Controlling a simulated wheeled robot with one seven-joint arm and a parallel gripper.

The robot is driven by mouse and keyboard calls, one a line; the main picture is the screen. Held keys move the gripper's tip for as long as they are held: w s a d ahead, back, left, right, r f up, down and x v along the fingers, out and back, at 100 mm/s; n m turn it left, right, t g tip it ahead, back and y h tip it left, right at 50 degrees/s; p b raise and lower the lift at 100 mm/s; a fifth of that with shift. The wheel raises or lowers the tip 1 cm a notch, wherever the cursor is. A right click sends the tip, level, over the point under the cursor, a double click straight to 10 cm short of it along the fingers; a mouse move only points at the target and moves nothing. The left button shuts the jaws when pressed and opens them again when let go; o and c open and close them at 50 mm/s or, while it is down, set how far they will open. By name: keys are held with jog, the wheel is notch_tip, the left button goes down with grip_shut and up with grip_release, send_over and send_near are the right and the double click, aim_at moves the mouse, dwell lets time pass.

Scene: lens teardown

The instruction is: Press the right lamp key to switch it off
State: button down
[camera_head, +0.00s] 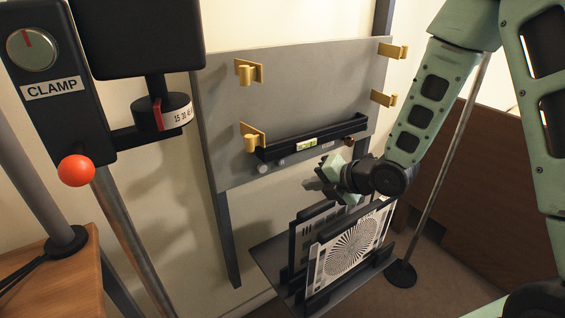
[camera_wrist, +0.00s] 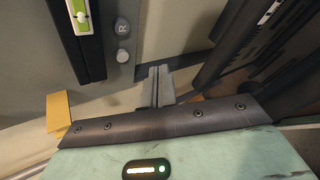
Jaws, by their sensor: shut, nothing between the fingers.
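The right lamp key (camera_wrist: 123,56) is a small pale round button on the grey panel in the wrist view, next to a round "R" label (camera_wrist: 122,26). My gripper (camera_wrist: 155,86) is shut and empty; its grey fingers reach toward the panel, to the right of the key and lower in that picture. I see no clear contact between them. In the head view my gripper (camera_head: 314,184) is just below the right part of the black tray, where I cannot make out the right key. Another small round button (camera_head: 263,168) shows below the tray's left end.
The black tray (camera_head: 275,152) holds a green spirit level (camera_head: 307,144). Brass hooks (camera_head: 247,73) stick out from the grey panel (camera_head: 300,90). Below my gripper, upright test charts (camera_head: 343,252) stand in a rack close by. A clamp post with a red knob (camera_head: 76,169) stands left.

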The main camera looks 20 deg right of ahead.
jog(key=w+a+p, duration=0.1)
jog(key=w+a, duration=0.1)
jog(key=w, duration=0.5)
jog(key=shift+w+a, duration=0.3)
jog(key=shift+w, duration=0.1)
jog(key=shift+w, duration=0.15)
dwell(1.7)
jog(key=shift+w+a, duration=0.1)
jog(key=shift+w, duration=0.15)
jog(key=shift+w+a, duration=0.15)
jog(key=shift+w, duration=0.25)
dwell(0.6)
jog(key=shift+s+b, duration=0.15)
jog(key=shift+b, duration=0.15)
jog(key=shift+s+d+b, duration=0.25)
jog(key=shift+s+b, duration=0.05)
jog(key=shift+s, duration=0.35)
jog(key=shift+s+d+b, duration=0.25)
jog(key=shift+s+b, duration=0.05)
jog(key=shift+s, duration=0.5)
jog(key=shift+s+d+b, duration=0.25)
jog(key=shift+s+d, duration=0.05)
jog(key=shift+s, duration=0.5)
jog(key=shift+s+d+b, duration=0.25)
jog(key=shift+s+b, duration=0.05)
jog(key=shift+s, duration=0.5)
